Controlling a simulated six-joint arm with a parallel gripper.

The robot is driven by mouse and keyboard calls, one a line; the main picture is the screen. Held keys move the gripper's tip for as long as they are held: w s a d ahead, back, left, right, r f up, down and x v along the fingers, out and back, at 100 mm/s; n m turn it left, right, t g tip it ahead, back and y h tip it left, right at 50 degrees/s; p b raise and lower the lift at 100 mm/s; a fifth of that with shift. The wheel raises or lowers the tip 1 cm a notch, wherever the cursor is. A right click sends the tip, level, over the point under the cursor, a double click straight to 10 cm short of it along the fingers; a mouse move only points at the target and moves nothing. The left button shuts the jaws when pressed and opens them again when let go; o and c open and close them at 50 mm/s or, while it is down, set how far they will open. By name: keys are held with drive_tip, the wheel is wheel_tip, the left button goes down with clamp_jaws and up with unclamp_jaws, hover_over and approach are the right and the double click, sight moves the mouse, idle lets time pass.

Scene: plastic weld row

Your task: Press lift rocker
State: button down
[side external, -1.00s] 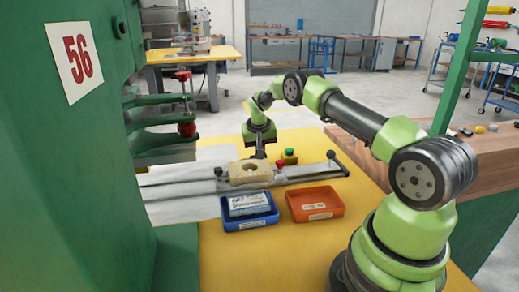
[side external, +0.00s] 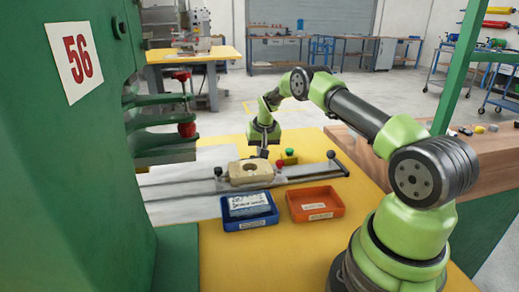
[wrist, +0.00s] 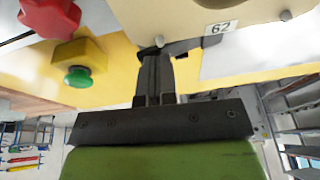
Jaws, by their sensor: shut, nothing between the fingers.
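My gripper (side external: 263,154) hangs pointing down just behind the cream block with a round hole (side external: 250,173). In the wrist view its two dark fingers (wrist: 156,58) are together with nothing between them. The fingertips are beside a small dark part (wrist: 190,47) at the edge of a pale body marked 62 (wrist: 222,28); I cannot tell whether they touch it. I cannot make out a lift rocker for certain. A yellow box with a green button (side external: 289,153) and a red knob (side external: 280,164) stand just right of my gripper. The green button also shows in the wrist view (wrist: 78,76).
A blue tray with a labelled pack (side external: 250,224) and an orange tray (side external: 315,215) sit in front of the slide rail (side external: 310,172). A ball-ended lever (side external: 332,155) stands at the rail's right end. The green machine (side external: 85,150) fills the left.

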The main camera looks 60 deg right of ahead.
drive_tip(key=shift+s+d+f+t+y, duration=0.25)
drive_tip(key=shift+t+y, duration=0.15)
drive_tip(key=shift+y, duration=0.1)
drive_tip(key=shift+s+d+f, duration=0.15)
drive_tip(key=shift+s+f, duration=0.05)
drive_tip(key=shift+f, duration=0.05)
drive_tip(key=shift+d+f, duration=0.1)
drive_tip(key=shift+f, duration=0.05)
idle(0.5)
drive_tip(key=r, duration=0.4)
drive_tip(key=shift+s+d+r, duration=0.2)
drive_tip(key=shift+s+d, duration=0.2)
drive_tip(key=s+v, duration=0.1)
drive_tip(key=v, duration=0.8)
drive_tip(key=shift+s+d, duration=0.45)
drive_tip(key=shift+d, duration=0.2)
